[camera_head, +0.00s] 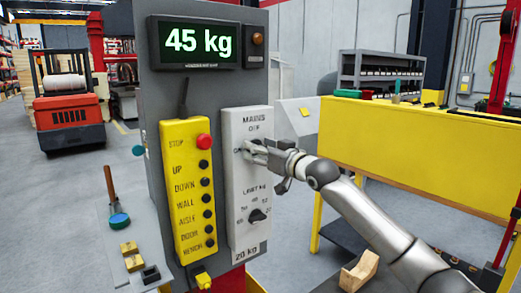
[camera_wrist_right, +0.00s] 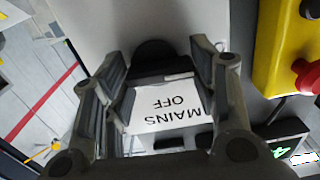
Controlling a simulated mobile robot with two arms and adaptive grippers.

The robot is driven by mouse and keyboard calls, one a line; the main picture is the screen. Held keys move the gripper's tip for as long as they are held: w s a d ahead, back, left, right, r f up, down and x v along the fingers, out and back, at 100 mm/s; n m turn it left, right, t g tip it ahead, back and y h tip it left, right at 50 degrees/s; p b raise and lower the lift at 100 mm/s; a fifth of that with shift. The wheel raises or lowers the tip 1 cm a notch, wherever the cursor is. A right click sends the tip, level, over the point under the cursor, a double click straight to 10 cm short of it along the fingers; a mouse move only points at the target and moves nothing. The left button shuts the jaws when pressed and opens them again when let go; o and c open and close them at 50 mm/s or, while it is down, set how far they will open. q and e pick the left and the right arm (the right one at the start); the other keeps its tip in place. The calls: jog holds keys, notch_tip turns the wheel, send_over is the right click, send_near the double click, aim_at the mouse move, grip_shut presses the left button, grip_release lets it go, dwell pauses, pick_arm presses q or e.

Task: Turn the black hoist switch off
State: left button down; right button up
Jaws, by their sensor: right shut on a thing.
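The black mains switch (camera_wrist_right: 153,52) is a round knob on the white panel (camera_head: 235,211), below the printed words MAINS OFF. In the head view my right gripper (camera_head: 255,149) covers most of it. The MAINS OFF label shows upside down between the fingers. The knob's pointer direction is hidden in the head view. My left gripper is in neither view.
A black limit knob (camera_head: 258,215) sits lower on the white panel. A yellow pendant (camera_head: 188,190) with a red stop button (camera_head: 204,141) hangs to its left. The display (camera_head: 196,42) above reads 45 kg. A yellow bench (camera_head: 400,145) stands behind my right arm.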

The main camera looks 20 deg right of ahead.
jog(key=shift+d+r+m+p, duration=0.1)
jog(key=shift+m+p, duration=3.15)
jog(key=shift+m, duration=0.8)
jog(key=shift+d+r+m+p, duration=0.1)
jog(key=shift+m+p, duration=3.15)
jog(key=shift+m, duration=0.8)
jog(key=shift+f, duration=0.1)
jog(key=o, duration=1)
jog(key=shift+w, duration=0.1)
